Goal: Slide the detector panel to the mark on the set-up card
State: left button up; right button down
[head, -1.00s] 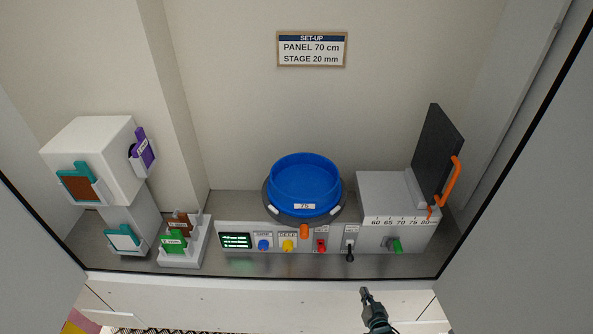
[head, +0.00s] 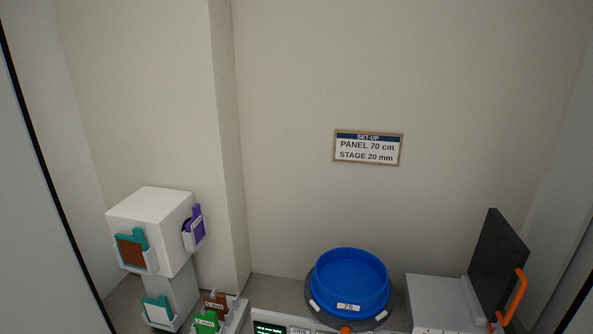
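The set-up card (head: 367,147) hangs on the back wall and reads PANEL 70 cm, STAGE 20 mm. The dark upright detector panel (head: 496,264) stands on a grey base (head: 440,294) at the lower right. An orange handle (head: 516,297) is on the panel's right side. The scale on the front of the base is almost wholly cut off by the bottom edge, so the panel's reading cannot be told now. Neither of my grippers shows in the head view.
A blue round tub (head: 349,285) labelled 75 sits on a dark turntable left of the panel base. A white box-shaped unit (head: 150,222) with teal and purple holders stands at the left. Green and brown pieces sit in a rack (head: 232,318). Walls close in both sides.

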aim_at(499, 257)
jog(key=z, duration=1.55)
